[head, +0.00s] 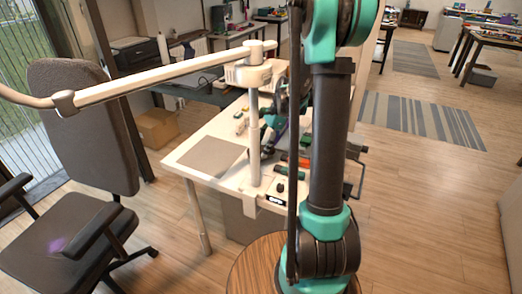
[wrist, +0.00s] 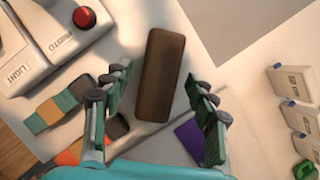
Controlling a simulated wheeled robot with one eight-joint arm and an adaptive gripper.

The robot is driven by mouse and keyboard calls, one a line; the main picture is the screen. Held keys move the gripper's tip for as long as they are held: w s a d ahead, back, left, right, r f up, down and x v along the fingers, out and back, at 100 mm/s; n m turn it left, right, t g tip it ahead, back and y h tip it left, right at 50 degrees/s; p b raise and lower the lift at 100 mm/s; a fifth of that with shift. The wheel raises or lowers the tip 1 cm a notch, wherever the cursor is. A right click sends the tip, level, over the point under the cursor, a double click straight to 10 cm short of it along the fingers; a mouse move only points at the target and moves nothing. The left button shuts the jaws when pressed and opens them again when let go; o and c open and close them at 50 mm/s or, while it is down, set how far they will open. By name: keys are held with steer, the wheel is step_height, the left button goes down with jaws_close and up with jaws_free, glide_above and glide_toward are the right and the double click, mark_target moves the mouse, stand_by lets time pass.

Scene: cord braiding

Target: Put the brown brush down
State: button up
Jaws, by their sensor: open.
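In the wrist view, the brown brush (wrist: 161,75) is a dark brown block with rounded ends. It stands nearly upright in the picture, between the two fingers of my gripper (wrist: 158,92). The teal and black fingers are spread, with a narrow gap showing on each side of the brush. The brush appears to rest on the pale work surface, but its underside is hidden. In the head view my arm covers much of the table (head: 187,158), and I cannot make out the brush there.
In the wrist view, a white device with a red button (wrist: 84,17) is at upper left. A teal and orange striped piece (wrist: 50,112) lies below it. A purple piece (wrist: 188,136) is by the right finger. White containers (wrist: 290,84) stand at right. A lamp post (head: 254,140) rises from the table.

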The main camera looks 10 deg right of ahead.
steer(key=v, duration=1)
steer(key=shift+r, duration=0.15)
steer(key=shift+d, duration=0.1)
